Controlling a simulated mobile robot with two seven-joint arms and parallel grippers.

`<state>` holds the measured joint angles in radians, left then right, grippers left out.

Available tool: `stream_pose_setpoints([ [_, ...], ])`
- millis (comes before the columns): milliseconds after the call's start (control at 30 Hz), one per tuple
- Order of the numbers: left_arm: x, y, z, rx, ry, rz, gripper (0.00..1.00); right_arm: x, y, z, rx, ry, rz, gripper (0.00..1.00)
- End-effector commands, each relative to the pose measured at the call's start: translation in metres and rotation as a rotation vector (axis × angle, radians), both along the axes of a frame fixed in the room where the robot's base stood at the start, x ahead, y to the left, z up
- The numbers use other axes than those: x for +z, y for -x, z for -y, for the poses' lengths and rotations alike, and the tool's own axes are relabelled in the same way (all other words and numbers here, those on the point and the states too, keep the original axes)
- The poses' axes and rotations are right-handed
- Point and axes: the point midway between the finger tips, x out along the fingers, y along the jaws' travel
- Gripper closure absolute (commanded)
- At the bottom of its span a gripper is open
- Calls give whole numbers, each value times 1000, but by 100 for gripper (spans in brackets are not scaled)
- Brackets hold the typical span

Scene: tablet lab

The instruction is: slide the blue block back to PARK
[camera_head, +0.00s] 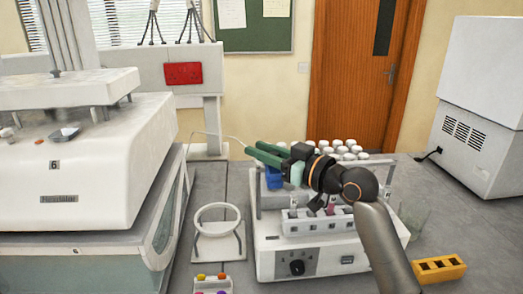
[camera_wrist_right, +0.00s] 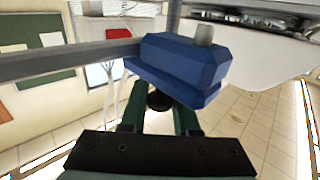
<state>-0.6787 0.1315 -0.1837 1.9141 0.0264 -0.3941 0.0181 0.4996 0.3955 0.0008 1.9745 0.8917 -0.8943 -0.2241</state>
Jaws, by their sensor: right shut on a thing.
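The blue block (camera_head: 273,181) sits at the left end of a metal rail over the white instrument in the head view. It also shows large in the right wrist view (camera_wrist_right: 180,62), with the grey rail running into it from the left and a grey pin on it. My right gripper (camera_head: 257,151) has green fingers, seen over the block in the head view. In the right wrist view the fingers (camera_wrist_right: 158,108) stand either side of a dark round knob (camera_wrist_right: 159,101) at the block, and are shut on it. I cannot read a PARK mark. My left gripper is not in view.
The white instrument (camera_head: 290,262) carries a tube rack (camera_head: 318,222) below the rail, with several white-capped bottles (camera_head: 340,149) behind. A ring stand (camera_head: 218,243) is left of it. A yellow block (camera_head: 439,269) and a glass beaker (camera_head: 414,217) are at right. A large white machine (camera_head: 75,185) fills the left.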

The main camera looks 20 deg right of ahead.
Motion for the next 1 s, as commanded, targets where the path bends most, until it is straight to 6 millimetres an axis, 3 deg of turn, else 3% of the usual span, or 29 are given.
stream_pose_setpoints([
  [167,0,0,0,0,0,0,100,-2,1,-5,12,-3,-4,100],
  [200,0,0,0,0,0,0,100,-2,1,-5,12,-4,-3,67],
  [433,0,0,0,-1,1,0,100,-1,1,-4,8,-4,-1,43],
  [767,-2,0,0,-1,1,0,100,-1,5,1,4,-1,0,43],
  [1000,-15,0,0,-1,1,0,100,-4,43,22,3,3,1,43],
])
